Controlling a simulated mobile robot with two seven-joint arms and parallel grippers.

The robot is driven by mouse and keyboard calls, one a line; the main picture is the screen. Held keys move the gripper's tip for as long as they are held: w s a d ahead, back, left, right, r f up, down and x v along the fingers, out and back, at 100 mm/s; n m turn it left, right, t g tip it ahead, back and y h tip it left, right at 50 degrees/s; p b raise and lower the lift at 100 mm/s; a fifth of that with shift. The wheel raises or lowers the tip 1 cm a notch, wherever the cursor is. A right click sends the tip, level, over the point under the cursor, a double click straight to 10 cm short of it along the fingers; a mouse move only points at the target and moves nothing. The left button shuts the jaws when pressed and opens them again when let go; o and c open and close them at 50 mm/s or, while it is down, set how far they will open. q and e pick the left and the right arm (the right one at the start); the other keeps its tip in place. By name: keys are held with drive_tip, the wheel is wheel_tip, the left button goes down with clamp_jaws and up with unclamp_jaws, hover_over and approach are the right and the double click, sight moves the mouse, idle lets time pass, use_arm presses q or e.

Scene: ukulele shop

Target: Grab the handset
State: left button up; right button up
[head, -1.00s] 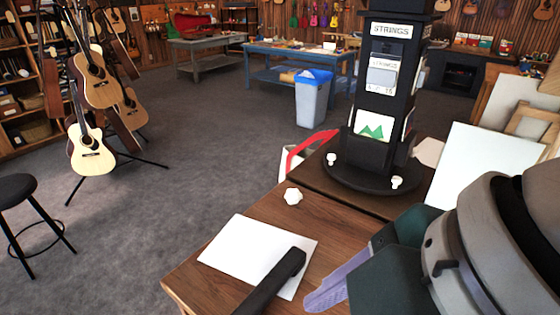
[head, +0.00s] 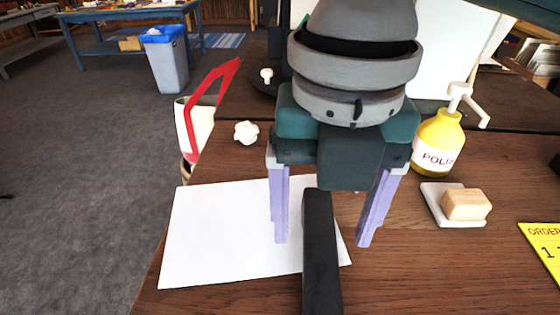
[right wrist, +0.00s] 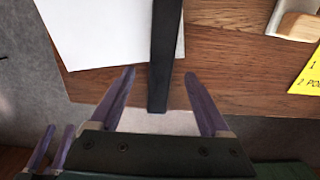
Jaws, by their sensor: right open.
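The handset, a long black bar, lies at the bottom of the head view (head: 321,255), partly over a white sheet; its near end is cut off by the frame. It also shows in the right wrist view (right wrist: 163,55). My right gripper (head: 323,242) is open and empty, with its purple fingers to the left and right of the handset, apart from it. In the right wrist view its fingertips (right wrist: 160,75) also flank the handset. Another pair of purple fingers, apparently my left gripper (right wrist: 57,130), shows at the lower left there; its opening is unclear.
The white sheet (head: 225,235) lies on the wooden counter (head: 430,275). A yellow polish bottle (head: 438,140), a tan block (head: 467,204) on a white tray and a yellow order card (head: 545,245) are to the right. A white knob (head: 246,132) sits behind the sheet.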

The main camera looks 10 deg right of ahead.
sight(321, 252)
wheel_tip(321, 252, down, 5)
drive_tip(key=shift+s+d+f+p, duration=0.1)
drive_tip(key=shift+d+f+p, duration=0.1)
drive_tip(key=shift+p, duration=0.15)
drive_tip(key=shift+a, duration=0.1)
drive_tip(key=shift+c, duration=0.2)
clamp_jaws()
